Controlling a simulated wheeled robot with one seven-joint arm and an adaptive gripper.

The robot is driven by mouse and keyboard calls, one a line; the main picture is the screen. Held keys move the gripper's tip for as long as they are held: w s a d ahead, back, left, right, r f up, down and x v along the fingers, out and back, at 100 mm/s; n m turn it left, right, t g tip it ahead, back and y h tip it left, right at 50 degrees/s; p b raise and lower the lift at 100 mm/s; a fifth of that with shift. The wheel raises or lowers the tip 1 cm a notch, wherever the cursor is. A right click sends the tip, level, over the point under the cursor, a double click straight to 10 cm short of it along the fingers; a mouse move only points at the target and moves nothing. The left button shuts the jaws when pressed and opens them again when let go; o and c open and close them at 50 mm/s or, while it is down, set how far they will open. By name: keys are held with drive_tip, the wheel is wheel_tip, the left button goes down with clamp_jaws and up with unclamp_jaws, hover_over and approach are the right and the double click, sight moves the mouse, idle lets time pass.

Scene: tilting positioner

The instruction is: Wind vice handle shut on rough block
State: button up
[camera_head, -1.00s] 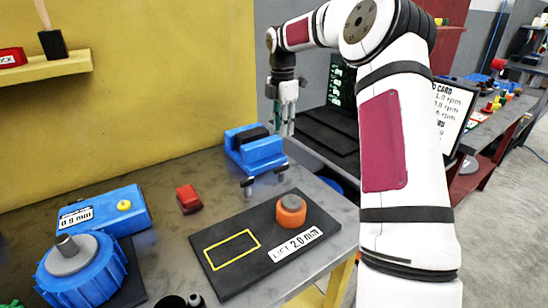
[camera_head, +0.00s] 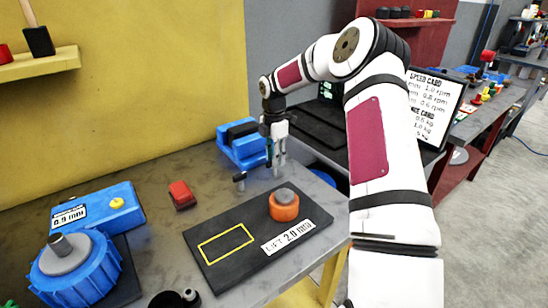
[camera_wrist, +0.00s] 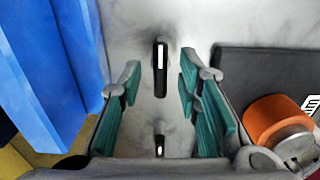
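The blue vice (camera_head: 243,150) stands at the back of the bench against the yellow wall; its side fills the left of the wrist view (camera_wrist: 45,65). A dark block sits in the vice top (camera_head: 243,131); I cannot tell whether its jaws press it. A small black handle grip (camera_head: 240,178) stands in front of the vice. In the wrist view, two black upright grips with pale faces, a farther one (camera_wrist: 160,68) and a nearer one (camera_wrist: 159,145), line up between my fingers. My gripper (camera_head: 277,168) is open with teal pads (camera_wrist: 157,88); neither pad visibly touches a grip.
A dark mat (camera_head: 215,275) with a yellow outline carries an orange puck (camera_head: 284,206) close to the right of my fingers. A red block (camera_head: 182,195) lies on open bench. A blue box (camera_head: 100,212) and blue dial (camera_head: 75,270) stand at left.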

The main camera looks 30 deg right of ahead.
drive_tip(key=shift+f, duration=0.15)
clamp_jaws()
